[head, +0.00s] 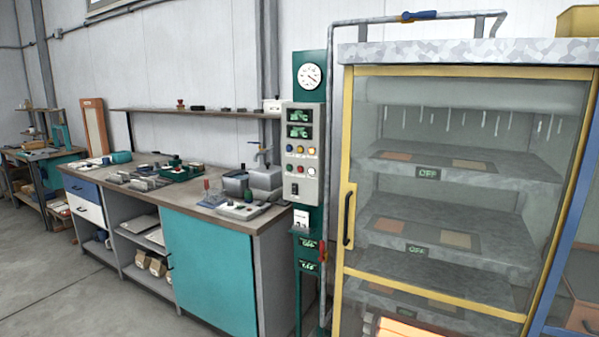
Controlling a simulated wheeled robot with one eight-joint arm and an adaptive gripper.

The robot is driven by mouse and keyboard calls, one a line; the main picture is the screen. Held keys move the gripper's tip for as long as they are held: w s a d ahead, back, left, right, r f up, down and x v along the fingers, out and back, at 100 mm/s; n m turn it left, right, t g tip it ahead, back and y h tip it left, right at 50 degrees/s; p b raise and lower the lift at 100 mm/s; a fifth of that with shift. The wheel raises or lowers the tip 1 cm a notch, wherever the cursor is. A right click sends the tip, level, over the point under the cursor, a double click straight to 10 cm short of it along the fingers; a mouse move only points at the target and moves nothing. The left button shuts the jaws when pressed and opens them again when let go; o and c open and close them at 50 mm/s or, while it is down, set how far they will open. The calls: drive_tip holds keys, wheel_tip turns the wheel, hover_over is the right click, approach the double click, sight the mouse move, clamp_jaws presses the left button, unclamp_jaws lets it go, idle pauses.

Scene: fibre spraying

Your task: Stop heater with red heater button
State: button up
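A grey control panel (301,153) is mounted on a green column left of the glass cabinet. It has two dark displays (299,123) with green characters too small to read. Below them are two rows of small round coloured buttons (300,158); some look reddish or orange, but I cannot tell which is the red heater button. A dark switch (295,189) sits under the buttons. The glass-fronted cabinet (348,120) has a yellow frame and its door looks shut. Its shelves carry small green "OFF" displays (428,174). My gripper is not in view.
A workbench (210,262) with a teal door stands left of the column, with small devices on top, including a grey control box (243,210). A round gauge (310,76) tops the column. A grey pipe (331,100) runs beside the panel. The floor (60,290) at front left is clear.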

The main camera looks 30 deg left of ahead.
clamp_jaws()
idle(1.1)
